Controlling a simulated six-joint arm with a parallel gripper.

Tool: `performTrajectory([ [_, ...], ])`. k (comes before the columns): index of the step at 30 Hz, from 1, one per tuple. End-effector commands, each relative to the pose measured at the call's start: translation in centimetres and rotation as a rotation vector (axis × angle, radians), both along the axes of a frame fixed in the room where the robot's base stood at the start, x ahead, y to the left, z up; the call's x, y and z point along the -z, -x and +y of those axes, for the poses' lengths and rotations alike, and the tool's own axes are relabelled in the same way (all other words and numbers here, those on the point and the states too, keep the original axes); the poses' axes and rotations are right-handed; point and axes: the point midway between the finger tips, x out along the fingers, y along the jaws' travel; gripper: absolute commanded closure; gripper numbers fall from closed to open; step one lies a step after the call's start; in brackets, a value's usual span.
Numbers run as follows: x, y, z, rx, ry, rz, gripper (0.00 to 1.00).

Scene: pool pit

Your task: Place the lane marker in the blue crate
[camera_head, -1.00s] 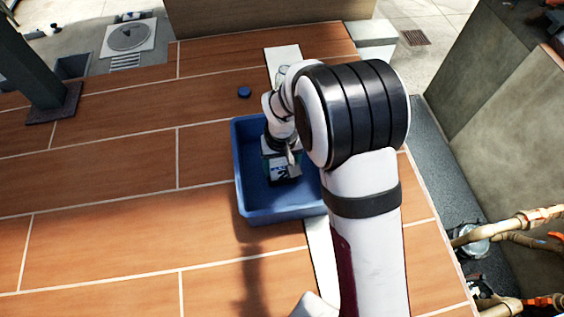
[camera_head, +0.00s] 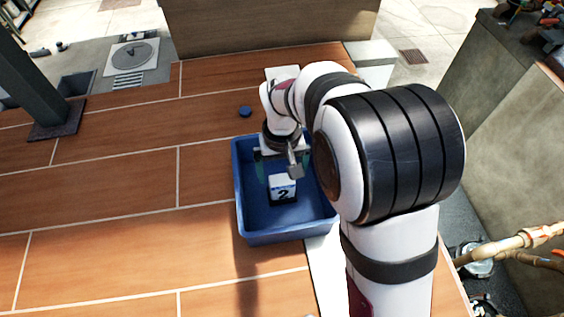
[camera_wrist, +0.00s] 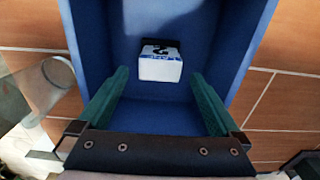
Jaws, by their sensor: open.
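The lane marker (camera_head: 282,188) is a small white block with a dark "2" on it. It sits on the floor of the blue crate (camera_head: 240,205), and the wrist view shows it there too (camera_wrist: 160,66), apart from the crate's walls. My gripper (camera_head: 276,178) is over the crate. In the wrist view its two green fingers (camera_wrist: 160,95) are spread wide, with the marker beyond the tips and nothing held between them.
A small blue round cap (camera_head: 245,111) lies on the tiled deck behind the crate. A clear cylinder (camera_wrist: 48,85) shows beside the crate in the wrist view. A dark post (camera_head: 32,75) stands at far left. The deck left of the crate is clear.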

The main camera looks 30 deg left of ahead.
Motion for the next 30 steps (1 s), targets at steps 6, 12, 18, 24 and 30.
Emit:
performTrajectory([
  [6, -4.4, 0.0, 0.0, 0.0, -0.001, -0.001, 0.0],
  [12, -5.3, 0.0, -0.2, 0.006, 0.001, 0.001, 0.0],
  [18, -10.9, 0.1, -12.8, 0.417, -0.031, 0.032, 0.0],
  [24, -13.0, 9.3, -25.6, 1.029, -0.093, 0.093, 0.0],
  [30, -11.9, 14.0, -27.7, 1.268, -0.124, 0.12, 0.0],
])
